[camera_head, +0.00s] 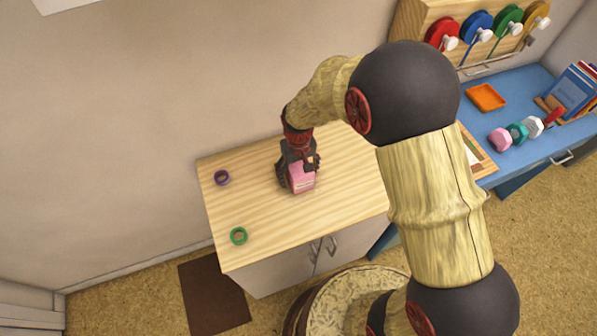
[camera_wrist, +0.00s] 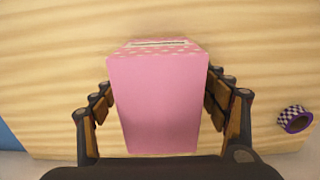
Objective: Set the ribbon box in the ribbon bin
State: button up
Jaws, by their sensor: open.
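I see nothing that I can clearly name as the ribbon bin; my arm hides part of the scene.
A purple tape roll (camera_head: 222,177) and a green one (camera_head: 238,235) lie left of the box on the cabinet top (camera_head: 255,205). Ribbon spools (camera_head: 477,27) hang behind.

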jog(key=shift+c, duration=1)
jog(key=c, duration=1.3)
jog(key=shift+r, duration=0.15)
